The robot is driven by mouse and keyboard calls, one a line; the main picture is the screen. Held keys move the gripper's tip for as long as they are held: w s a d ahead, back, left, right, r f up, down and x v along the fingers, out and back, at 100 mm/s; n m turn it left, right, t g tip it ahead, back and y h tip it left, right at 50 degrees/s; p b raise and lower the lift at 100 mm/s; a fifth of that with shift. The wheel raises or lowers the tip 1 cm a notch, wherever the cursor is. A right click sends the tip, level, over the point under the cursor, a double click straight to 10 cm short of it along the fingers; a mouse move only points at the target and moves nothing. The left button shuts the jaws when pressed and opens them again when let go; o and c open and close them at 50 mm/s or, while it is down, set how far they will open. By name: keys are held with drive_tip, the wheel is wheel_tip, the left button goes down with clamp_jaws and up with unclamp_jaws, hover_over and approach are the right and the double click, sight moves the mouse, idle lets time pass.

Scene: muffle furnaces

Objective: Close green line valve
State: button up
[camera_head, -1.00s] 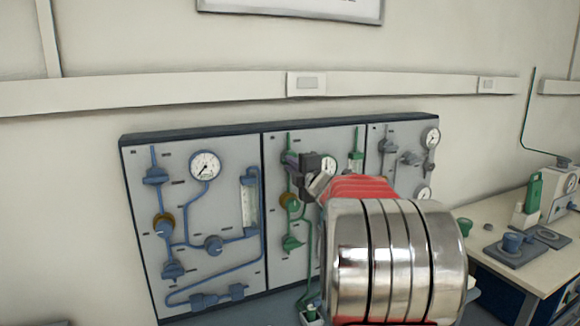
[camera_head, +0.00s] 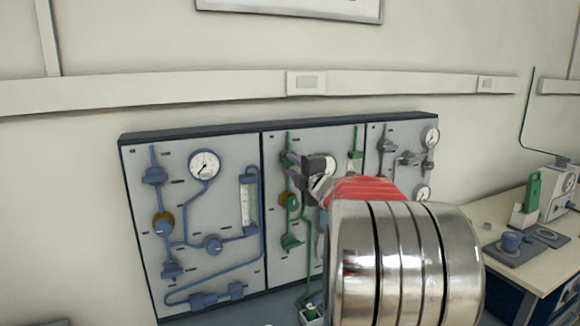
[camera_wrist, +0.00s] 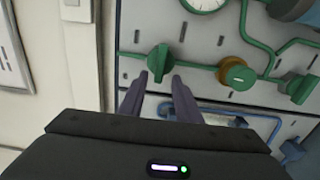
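The green line runs down the middle wall panel in the head view. Its upper valve has a green knob, seen in the wrist view (camera_wrist: 158,60); in the head view it is mostly hidden by my gripper (camera_head: 292,160). A brass-ringed green regulator (camera_wrist: 237,73) sits further along the line, also in the head view (camera_head: 289,201). Beyond it is another green valve (camera_wrist: 300,88), low on the panel in the head view (camera_head: 292,242). My gripper (camera_wrist: 157,76) is open, its two dark fingers apart with the upper knob at their tips. Contact cannot be told.
A blue-line panel (camera_head: 205,265) with a gauge stands left; a grey-line panel (camera_head: 385,140) stands right. In the wrist view a gauge (camera_wrist: 205,4) and green pipes lie close to my fingers. A bench (camera_head: 492,238) with equipment is at the right.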

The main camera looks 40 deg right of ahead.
drive_tip(key=v, duration=1.1)
drive_tip(key=shift+s+a, duration=0.15)
drive_tip(key=shift+a, duration=0.05)
idle(0.4)
